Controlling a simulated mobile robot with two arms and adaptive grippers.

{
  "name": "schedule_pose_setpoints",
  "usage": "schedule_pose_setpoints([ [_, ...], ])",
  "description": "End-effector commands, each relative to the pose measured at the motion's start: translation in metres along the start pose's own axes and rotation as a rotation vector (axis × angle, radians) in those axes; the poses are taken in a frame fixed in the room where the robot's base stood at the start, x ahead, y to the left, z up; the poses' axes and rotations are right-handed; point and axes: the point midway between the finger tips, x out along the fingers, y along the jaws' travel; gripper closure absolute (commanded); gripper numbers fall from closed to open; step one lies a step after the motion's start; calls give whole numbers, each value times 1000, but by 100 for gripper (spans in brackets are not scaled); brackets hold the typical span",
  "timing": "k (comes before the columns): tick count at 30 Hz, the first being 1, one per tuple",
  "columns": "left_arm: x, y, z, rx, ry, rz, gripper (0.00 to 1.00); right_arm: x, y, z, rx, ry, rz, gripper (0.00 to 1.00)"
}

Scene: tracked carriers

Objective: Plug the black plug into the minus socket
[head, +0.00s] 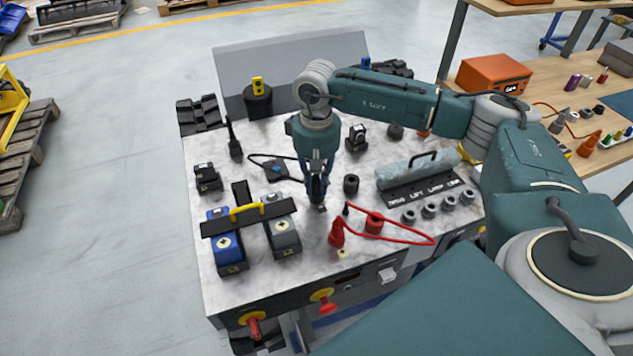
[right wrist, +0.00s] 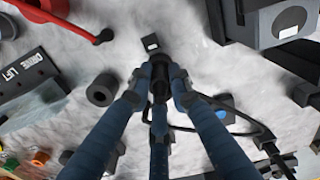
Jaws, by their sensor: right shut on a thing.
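My right gripper (head: 317,178) points down over the light worktop and is shut on the black plug (head: 317,194). In the right wrist view the black plug (right wrist: 159,86) sits between the fingers (right wrist: 158,88), with its black cable running off to the right. I cannot tell whether the plug touches the top. A small pale-marked black block (head: 321,208) lies just in front of it. A black round socket (head: 351,184), apparently the minus one, stands to the right of the plug, apart from it; it also shows in the wrist view (right wrist: 102,90). My left gripper is not in view.
A red socket (head: 374,225) and a red plug (head: 336,235) with a red cable are at the front. A blue and a grey block (head: 284,238) under a yellow-handled bar stand at the left. A labelled panel (head: 432,190) with several grey rings lies at the right.

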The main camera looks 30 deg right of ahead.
Motion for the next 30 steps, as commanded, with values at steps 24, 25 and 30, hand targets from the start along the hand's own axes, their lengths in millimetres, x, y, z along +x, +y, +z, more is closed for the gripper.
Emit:
schedule_pose_setpoints([
  [24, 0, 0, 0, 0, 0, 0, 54, -62, 0, -1, -1, 3, 0, 59],
  [25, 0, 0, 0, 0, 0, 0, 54, -69, 0, -1, -1, 2, 0, 59],
  [30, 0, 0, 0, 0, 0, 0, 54, -99, 0, 0, -1, 0, 0, 59],
])
